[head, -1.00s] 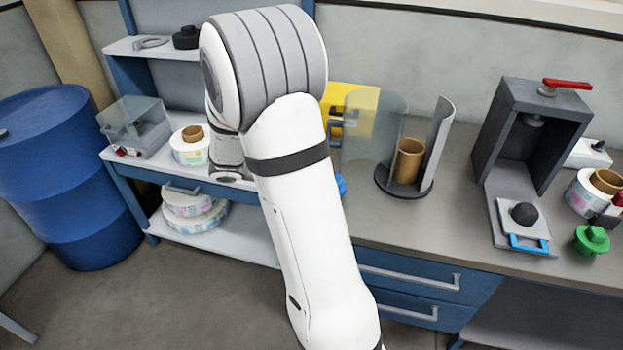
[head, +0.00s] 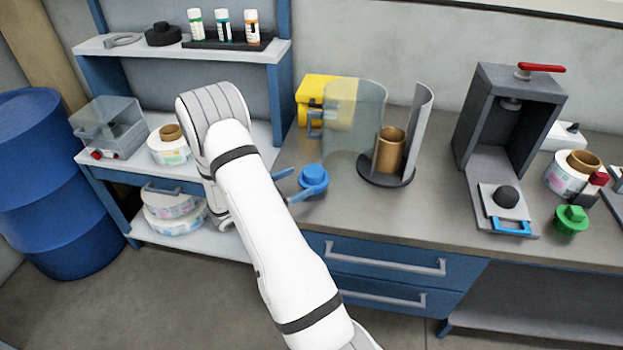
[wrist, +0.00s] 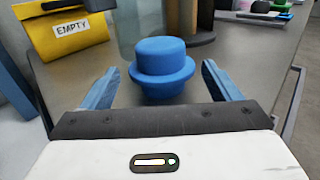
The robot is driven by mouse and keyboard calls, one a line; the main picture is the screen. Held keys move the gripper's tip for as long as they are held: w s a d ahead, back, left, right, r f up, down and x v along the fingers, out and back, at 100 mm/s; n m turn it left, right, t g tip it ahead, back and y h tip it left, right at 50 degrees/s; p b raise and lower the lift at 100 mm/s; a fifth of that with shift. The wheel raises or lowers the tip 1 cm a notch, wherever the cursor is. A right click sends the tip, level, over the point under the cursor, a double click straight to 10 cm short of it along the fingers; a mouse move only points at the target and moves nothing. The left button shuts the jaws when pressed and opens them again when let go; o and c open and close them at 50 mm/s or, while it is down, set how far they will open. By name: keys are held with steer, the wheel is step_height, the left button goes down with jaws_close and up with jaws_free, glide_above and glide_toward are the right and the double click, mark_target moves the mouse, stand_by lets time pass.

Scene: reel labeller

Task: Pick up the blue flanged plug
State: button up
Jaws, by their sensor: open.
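The blue flanged plug (head: 314,177) stands upright on the grey bench top, near its left end. It has a wide flange below a round cap. In the wrist view the plug (wrist: 161,68) is centred just beyond and between my two blue fingers. My gripper (head: 287,188) is open and empty, low over the bench at the left of the plug. In the wrist view the gripper (wrist: 160,85) has a finger on each side, with a gap to the plug on both sides.
A clear curved guard (head: 354,115) and a brown core on a dark round base (head: 386,180) stand right of the plug. A yellow bin (head: 312,100) marked EMPTY is behind it. A green plug (head: 571,220) and a grey press (head: 510,120) are further right.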

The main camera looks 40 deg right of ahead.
mark_target(314, 174)
steer(key=d, duration=0.4)
steer(key=d+p, duration=0.1)
steer(key=d, duration=0.1)
steer(key=shift+s+d+r, duration=0.1)
steer(key=shift+s+d, duration=0.2)
steer(key=c, duration=1.1)
steer(key=shift+r, duration=0.15)
